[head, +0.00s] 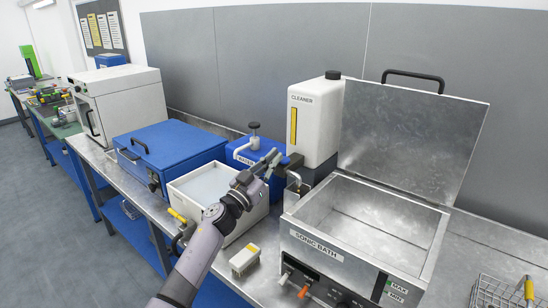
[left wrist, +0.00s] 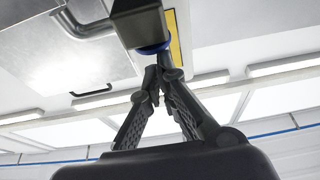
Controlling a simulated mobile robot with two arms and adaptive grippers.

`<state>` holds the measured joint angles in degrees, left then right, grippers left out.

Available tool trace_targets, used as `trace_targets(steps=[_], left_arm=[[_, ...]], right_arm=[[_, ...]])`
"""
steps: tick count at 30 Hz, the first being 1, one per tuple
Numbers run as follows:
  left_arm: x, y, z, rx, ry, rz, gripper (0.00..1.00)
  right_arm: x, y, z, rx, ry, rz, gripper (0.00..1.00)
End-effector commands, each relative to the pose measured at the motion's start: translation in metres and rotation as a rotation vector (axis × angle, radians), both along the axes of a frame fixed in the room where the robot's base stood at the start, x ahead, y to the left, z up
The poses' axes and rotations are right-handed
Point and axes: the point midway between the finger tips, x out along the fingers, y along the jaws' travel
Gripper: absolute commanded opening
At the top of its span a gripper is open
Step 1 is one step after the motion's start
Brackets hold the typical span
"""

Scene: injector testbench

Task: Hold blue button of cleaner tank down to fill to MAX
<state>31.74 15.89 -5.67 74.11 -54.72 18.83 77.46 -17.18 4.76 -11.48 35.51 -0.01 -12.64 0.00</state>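The white cleaner tank (head: 314,123) has a black cap and a yellow level strip; it stands behind the sonic bath's left corner. A dark dispenser block (left wrist: 140,22) juts from it, with the blue button (left wrist: 153,48) on the block in the left wrist view. The button is hidden in the head view. My left gripper (head: 276,158) is at the block; its fingers converge with tips together (left wrist: 162,64), right at the button. I cannot tell whether they press it. The open sonic bath (head: 310,247) looks empty, with MAX and MIN marks (head: 397,287). My right gripper is out of view.
The bath lid (head: 412,135) stands raised. A blue water tank (head: 240,152) and a white open tub (head: 180,197) are left of the bath. A wire basket (head: 492,292) is at right.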

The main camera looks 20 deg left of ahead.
Motion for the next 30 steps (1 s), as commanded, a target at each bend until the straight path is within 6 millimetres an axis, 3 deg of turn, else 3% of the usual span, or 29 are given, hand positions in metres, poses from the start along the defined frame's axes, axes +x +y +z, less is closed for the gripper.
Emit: trace_targets(steps=[1, 3, 30], left_arm=[[0.0002, -0.0005, -0.0103, 0.003, 0.017, 0.001, 0.00], [0.0002, -0.0007, -0.0116, 0.004, 0.020, 0.001, 0.00], [0.0003, -0.0017, -0.0151, 0.007, 0.025, 0.000, 0.00]], right_arm=[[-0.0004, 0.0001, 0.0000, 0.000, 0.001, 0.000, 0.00], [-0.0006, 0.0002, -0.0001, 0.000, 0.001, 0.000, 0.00], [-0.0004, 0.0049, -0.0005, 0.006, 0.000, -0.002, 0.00]])
